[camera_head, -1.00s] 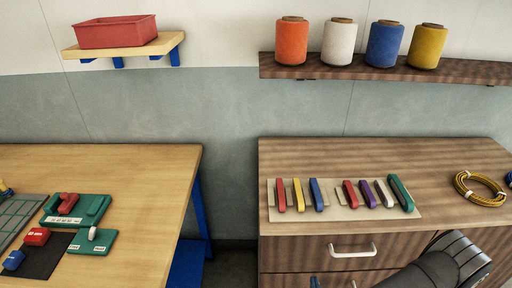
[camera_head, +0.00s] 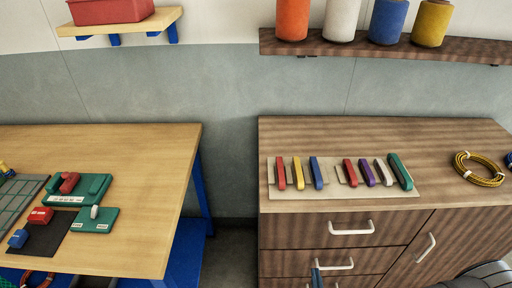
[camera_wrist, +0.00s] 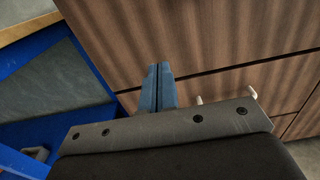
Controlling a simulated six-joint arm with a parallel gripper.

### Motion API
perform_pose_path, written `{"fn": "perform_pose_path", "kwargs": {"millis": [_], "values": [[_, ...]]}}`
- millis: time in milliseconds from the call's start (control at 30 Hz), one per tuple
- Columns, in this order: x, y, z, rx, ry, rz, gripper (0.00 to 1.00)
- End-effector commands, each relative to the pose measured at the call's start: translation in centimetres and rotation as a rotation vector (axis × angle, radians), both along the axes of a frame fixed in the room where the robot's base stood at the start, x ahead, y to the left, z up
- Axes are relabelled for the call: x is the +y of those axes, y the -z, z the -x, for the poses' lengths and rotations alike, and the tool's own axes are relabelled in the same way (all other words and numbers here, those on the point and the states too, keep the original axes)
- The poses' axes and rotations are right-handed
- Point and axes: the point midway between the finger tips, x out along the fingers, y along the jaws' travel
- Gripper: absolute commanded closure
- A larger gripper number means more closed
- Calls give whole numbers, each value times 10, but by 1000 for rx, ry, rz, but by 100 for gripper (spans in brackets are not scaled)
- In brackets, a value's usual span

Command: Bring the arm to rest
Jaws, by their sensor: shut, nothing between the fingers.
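My gripper shows in the wrist view (camera_wrist: 158,88) as two blue fingers pressed together with nothing between them. They point toward the brown wooden drawer fronts (camera_wrist: 215,40). In the head view only the blue fingertips (camera_head: 316,274) show at the bottom edge, in front of the lower drawers of the brown cabinet (camera_head: 290,238). A dark part of my arm shows at the bottom right corner of the head view. The rest of the arm is out of view.
The cabinet top holds a pale board (camera_head: 330,200) with several coloured net needles and a yellow coil (camera_head: 480,169). Left stands a wooden table (camera_head: 150,165) with blue legs and green fixtures. A gap with floor lies between. Shelves above hold spools (camera_head: 340,18) and a red bin (camera_head: 110,10).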

Motion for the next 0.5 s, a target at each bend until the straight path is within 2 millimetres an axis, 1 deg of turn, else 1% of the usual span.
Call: {"fn": "perform_pose_path", "kwargs": {"millis": [500], "values": [[1,0,-38,0,-3,2,100]]}}
